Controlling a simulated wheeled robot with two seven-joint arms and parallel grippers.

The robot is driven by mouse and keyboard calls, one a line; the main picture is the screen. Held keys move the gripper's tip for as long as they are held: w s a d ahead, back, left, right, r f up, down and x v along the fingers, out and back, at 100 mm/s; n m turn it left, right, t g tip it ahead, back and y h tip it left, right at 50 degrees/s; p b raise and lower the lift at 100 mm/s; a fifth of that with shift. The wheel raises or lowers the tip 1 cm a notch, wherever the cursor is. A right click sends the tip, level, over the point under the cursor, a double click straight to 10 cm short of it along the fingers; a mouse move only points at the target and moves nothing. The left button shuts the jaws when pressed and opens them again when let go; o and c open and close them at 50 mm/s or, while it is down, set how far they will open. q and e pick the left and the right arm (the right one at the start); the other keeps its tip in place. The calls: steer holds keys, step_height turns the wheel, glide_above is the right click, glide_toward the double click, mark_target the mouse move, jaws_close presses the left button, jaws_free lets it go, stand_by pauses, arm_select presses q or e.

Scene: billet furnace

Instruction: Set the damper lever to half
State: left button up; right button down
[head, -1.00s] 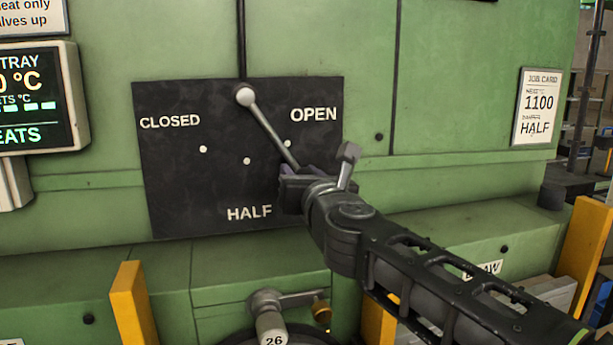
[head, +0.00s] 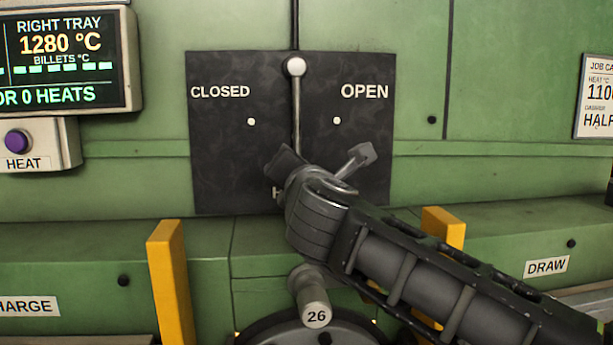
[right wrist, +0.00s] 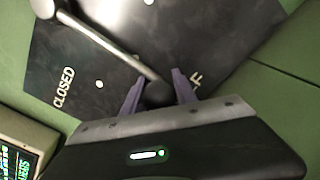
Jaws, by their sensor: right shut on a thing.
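The damper lever (head: 297,112) is a grey rod hanging from a white round pivot on a black plate (head: 222,165). It points almost straight down, midway between the CLOSED and OPEN labels. My right gripper (head: 285,168) is at its lower end and covers most of the HALF label in the head view. In the right wrist view the purple fingers of my right gripper (right wrist: 158,90) are shut around the dark end knob of the lever (right wrist: 125,55). The white dot for half is hidden in the head view. My left gripper is not in view.
A job card (head: 597,97) at the right reads HALF. A display (head: 65,60) and a purple HEAT button (head: 17,141) are at the left. Yellow posts (head: 170,285) and a handle marked 26 (head: 314,300) stand below the plate.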

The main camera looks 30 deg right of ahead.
stand_by(0.3)
steer(key=c, duration=1)
jaws_free()
steer(key=shift+o, duration=0.2)
steer(key=shift+a, duration=0.1)
steer(key=b+v, duration=0.1)
steer(key=v, duration=0.6)
steer(key=shift+s+a, duration=0.1)
steer(key=shift+s, duration=0.3)
